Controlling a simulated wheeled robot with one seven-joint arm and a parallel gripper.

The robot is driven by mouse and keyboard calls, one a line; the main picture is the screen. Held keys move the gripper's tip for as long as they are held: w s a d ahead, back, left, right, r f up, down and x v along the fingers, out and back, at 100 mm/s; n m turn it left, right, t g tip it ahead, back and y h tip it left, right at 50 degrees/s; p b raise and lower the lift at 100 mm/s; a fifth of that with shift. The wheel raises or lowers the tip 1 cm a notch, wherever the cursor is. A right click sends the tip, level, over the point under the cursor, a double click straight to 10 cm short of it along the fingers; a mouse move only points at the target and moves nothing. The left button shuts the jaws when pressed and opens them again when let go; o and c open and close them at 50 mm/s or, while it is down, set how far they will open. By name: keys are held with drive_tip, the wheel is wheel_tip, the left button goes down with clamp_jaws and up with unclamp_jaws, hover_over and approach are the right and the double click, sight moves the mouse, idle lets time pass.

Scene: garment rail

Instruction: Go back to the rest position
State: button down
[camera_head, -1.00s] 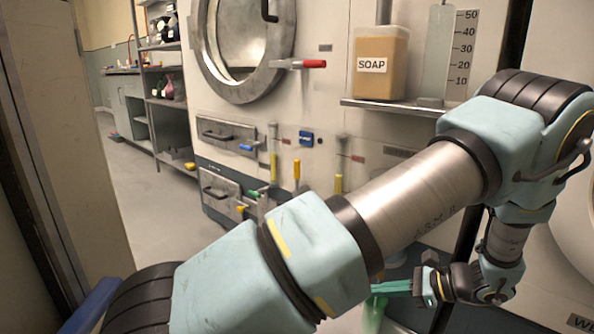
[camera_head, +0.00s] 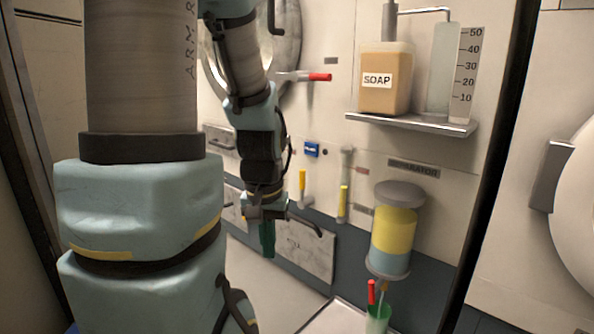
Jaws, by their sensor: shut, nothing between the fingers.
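My gripper (camera_head: 267,240) hangs in front of the machine's lower front, near the middle of the picture. Its green fingers point down, are shut and show nothing between them. It is apart from the green cup (camera_head: 378,320), which stands lower right with a red-tipped stick in it. My arm rises on the left and its forearm comes down from the top to the gripper.
A shelf (camera_head: 432,124) bears a soap tank (camera_head: 385,82) and a graduated tube. Below hangs a separator (camera_head: 394,232) with yellow and blue liquid. A red-tipped lever (camera_head: 318,77) and a yellow-handled valve (camera_head: 302,184) stick out from the machine. My arm hides much of the left side.

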wheel_tip(320, 180, up, 39)
drive_tip(key=a+p, duration=0.1)
drive_tip(key=p, duration=3.7)
drive_tip(key=shift+s+f+n, duration=0.15)
drive_tip(key=shift+n, duration=0.25)
drive_tip(key=shift+f, duration=0.15)
